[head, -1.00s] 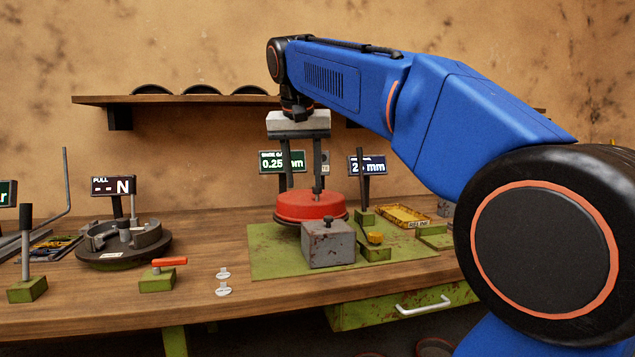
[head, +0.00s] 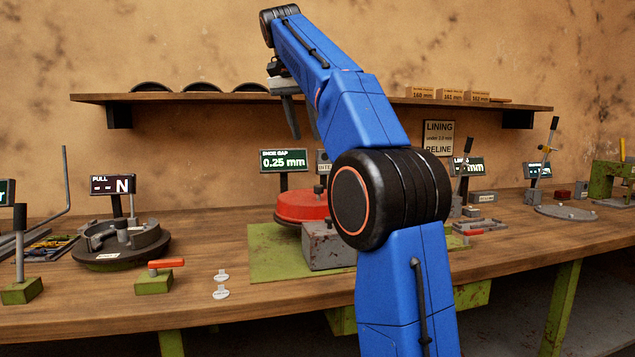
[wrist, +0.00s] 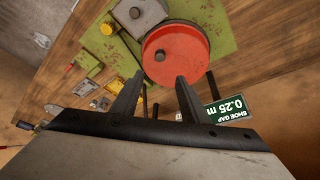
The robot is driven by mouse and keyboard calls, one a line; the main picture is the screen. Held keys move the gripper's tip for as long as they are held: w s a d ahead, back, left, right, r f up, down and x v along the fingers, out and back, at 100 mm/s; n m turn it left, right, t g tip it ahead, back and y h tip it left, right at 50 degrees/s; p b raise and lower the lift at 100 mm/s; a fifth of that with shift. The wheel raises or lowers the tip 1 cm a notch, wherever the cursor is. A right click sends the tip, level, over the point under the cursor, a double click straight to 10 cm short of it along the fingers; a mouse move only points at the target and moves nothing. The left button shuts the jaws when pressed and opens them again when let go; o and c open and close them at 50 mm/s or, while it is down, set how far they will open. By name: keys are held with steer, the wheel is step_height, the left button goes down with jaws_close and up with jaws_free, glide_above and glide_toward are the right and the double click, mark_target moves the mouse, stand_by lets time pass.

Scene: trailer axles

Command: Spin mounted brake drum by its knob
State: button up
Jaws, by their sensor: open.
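The red brake drum (head: 296,207) sits on the green plate, partly hidden by my arm in the head view. In the wrist view the drum (wrist: 185,48) shows nearly whole, with a small dark knob (wrist: 160,55) near its edge. My gripper (head: 307,135) is open and empty, raised above the drum near shelf height. In the wrist view its two fingers (wrist: 157,82) are spread wide, and the knob appears beyond the gap between them, apart from both.
A grey block (head: 325,246) with a dark knob stands just in front of the drum. The shoe gap display (head: 284,160) reads 0.25 mm behind it. A shelf (head: 190,98) runs behind.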

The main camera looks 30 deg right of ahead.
glide_toward(312, 197)
steer(key=s+d+f, duration=0.2)
steer(key=d+f, duration=0.1)
steer(key=shift+f, duration=0.25)
stand_by(0.3)
jaws_close()
